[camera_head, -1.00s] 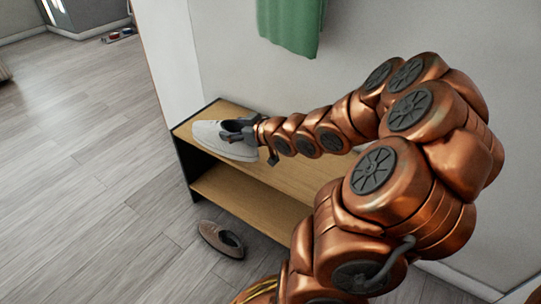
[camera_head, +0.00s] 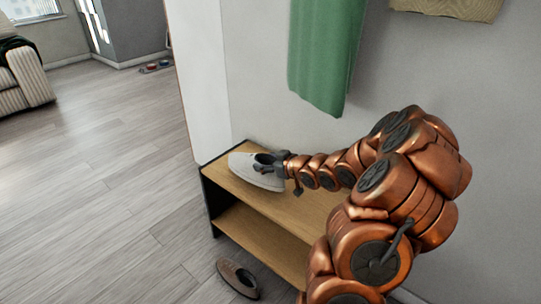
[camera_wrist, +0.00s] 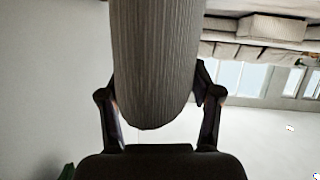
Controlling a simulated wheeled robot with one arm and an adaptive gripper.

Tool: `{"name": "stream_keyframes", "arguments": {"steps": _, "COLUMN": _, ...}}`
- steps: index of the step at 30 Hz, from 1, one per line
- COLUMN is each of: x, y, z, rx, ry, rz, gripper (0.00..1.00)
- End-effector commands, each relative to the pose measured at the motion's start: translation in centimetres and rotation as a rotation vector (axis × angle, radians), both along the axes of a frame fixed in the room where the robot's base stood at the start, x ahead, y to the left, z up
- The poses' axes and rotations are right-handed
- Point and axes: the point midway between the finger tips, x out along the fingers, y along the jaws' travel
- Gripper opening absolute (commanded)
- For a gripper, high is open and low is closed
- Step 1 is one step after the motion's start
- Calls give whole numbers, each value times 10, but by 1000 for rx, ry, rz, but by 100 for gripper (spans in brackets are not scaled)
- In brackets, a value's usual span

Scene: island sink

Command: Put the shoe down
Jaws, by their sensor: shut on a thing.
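A light grey shoe (camera_head: 250,174) is at the left end of the top board of a wooden shoe rack (camera_head: 286,210). My gripper (camera_head: 275,160) is shut on the shoe at its opening end. In the wrist view the shoe (camera_wrist: 154,60) fills the upper middle, with its ribbed surface between the two fingers of my gripper (camera_wrist: 158,105). I cannot tell whether the shoe touches the board or is slightly above it.
A brown shoe (camera_head: 238,277) lies on the floor in front of the rack. A green cloth (camera_head: 325,55) hangs on the wall above. A striped sofa (camera_head: 27,77) stands far left. The floor at left is clear.

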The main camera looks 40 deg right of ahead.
Motion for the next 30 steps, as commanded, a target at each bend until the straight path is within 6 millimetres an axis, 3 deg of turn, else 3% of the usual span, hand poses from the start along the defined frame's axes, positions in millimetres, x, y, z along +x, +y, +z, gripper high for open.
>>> {"name": "stream_keyframes", "arguments": {"steps": 18, "x": 46, "y": -48, "z": -4, "rx": 0, "ry": 1, "rz": -1, "gripper": 0}}
{"name": "stream_keyframes", "arguments": {"steps": 25, "x": 49, "y": -51, "z": -10, "rx": 0, "ry": 0, "rz": -1, "gripper": 0}}
{"name": "stream_keyframes", "arguments": {"steps": 30, "x": 49, "y": -51, "z": -25, "rx": 1, "ry": -1, "rz": -1, "gripper": 0}}
